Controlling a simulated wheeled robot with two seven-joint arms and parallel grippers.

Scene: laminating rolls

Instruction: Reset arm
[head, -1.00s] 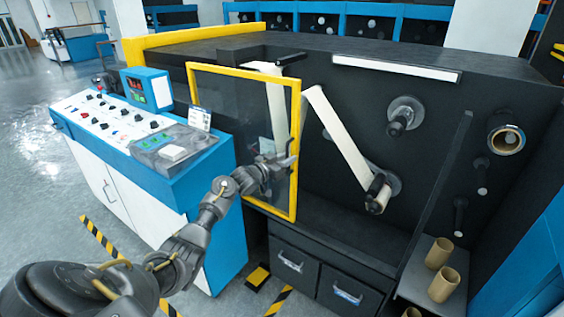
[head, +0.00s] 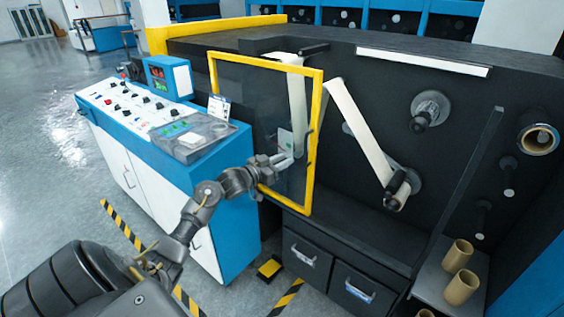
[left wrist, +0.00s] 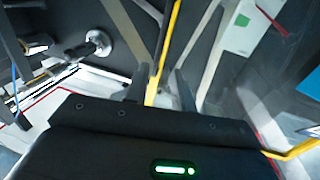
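The guard door (head: 315,140) has a yellow frame and a clear pane, and it stands in front of the dark laminating machine (head: 400,75). My left gripper (head: 290,155) is in front of the pane, a little left of the frame's right upright in the head view. In the left wrist view its two fingers (left wrist: 161,88) are apart, with a yellow bar (left wrist: 164,50) showing between and beyond them. I see no contact with the bar, but the depth is hard to judge. My right gripper is not in view.
A blue and white control console (head: 150,125) stands left of the door. A pale web (head: 360,130) runs to a lower roller (head: 398,190). Cardboard cores (head: 460,270) stand on a shelf at the lower right. Open floor lies at the left.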

